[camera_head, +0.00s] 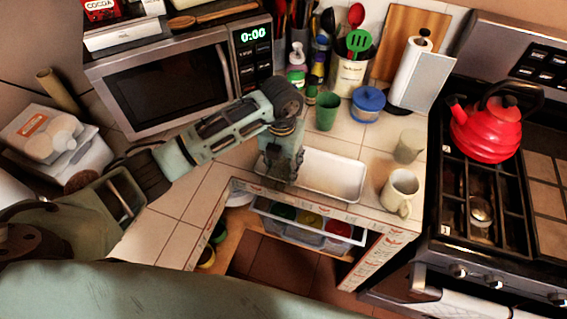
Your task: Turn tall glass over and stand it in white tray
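The white tray (338,178) lies on the tiled counter, in front of the microwave's right end. My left gripper (279,168) points down over the tray's left end and hides that part of it. The wrist covers the view between its fingers, so I cannot tell whether they are open or hold anything. A green tumbler (327,111) stands behind the tray. A grey-beige cup (409,146) stands to the tray's right. I cannot tell for sure which of these is the tall glass. My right gripper is out of view.
A cream mug (399,189) stands near the counter's right front corner. The microwave (175,84) is behind my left arm. An open drawer (310,228) is below; the stove is right.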

